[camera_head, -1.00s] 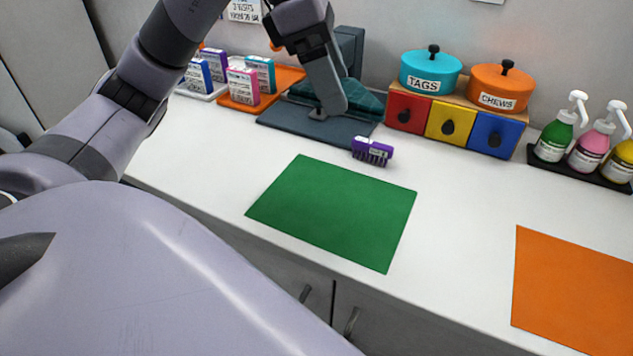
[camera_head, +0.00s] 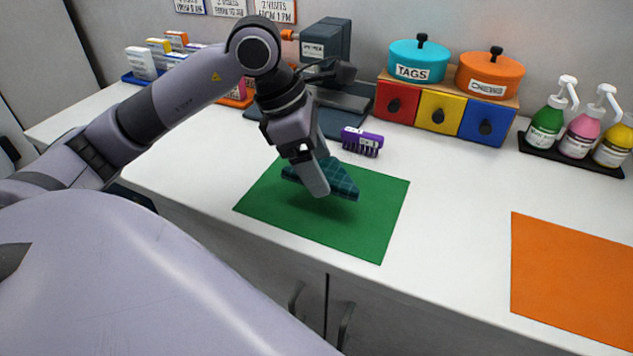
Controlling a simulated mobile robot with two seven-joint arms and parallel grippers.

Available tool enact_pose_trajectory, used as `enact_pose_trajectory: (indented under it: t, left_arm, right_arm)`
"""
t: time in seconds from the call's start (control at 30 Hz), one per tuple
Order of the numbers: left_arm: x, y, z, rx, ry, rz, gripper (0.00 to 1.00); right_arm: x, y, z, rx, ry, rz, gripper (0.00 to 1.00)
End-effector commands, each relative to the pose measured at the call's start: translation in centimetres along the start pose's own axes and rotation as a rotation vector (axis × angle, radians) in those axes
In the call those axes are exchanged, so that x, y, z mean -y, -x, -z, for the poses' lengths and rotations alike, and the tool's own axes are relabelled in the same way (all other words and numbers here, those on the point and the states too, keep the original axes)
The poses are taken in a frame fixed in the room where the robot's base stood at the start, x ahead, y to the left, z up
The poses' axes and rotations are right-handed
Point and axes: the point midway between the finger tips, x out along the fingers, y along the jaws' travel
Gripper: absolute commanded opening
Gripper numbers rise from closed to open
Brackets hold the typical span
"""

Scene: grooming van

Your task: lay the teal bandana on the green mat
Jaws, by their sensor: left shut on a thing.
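The teal bandana (camera_head: 342,181) is a folded, checked cloth in the head view. My left gripper (camera_head: 318,186) is shut on it, with a finger in front of its middle. The bandana is over the upper middle of the green mat (camera_head: 300,222); a shadow shows below it, and it looks slightly above the mat. The green mat lies flat on the white counter, its upper part partly hidden by my gripper. My right gripper is not in view.
A purple brush (camera_head: 362,142) lies just behind the mat. A dark grey scale-like stand (camera_head: 345,100) and coloured drawers (camera_head: 437,108) stand farther back. Pump bottles (camera_head: 577,140) are at the right. An orange mat (camera_head: 575,275) lies front right, with bare counter between the mats.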

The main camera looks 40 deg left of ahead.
Motion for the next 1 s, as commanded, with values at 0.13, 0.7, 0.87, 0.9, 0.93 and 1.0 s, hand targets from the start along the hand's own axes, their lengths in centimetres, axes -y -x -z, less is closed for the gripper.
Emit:
enact_pose_trajectory:
  t: [0.13, 0.7, 0.87, 0.9, 0.93, 1.0]
  left_arm:
    - [0.1, -1.3, 0.6, -0.002, 0.000, 0.002, 0.47]
    - [0.0, -4.0, 1.6, 0.000, -0.001, 0.000, 0.47]
    - [0.0, -4.0, 1.7, 0.000, -0.001, 0.000, 1.00]
    - [0.0, -4.0, 1.7, 0.000, -0.001, 0.001, 1.00]
    - [0.0, -4.0, 1.7, 0.000, -0.001, 0.001, 1.00]
    - [0.1, -4.0, 1.7, 0.000, -0.001, 0.001, 1.00]
  right_arm:
    - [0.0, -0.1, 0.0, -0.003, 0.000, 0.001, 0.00]
    - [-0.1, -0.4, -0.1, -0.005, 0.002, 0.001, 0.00]
    - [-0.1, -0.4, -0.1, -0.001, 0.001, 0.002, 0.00]
    - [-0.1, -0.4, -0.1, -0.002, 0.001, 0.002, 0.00]
    - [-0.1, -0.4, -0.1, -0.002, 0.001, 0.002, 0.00]
    - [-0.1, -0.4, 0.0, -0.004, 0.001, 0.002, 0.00]
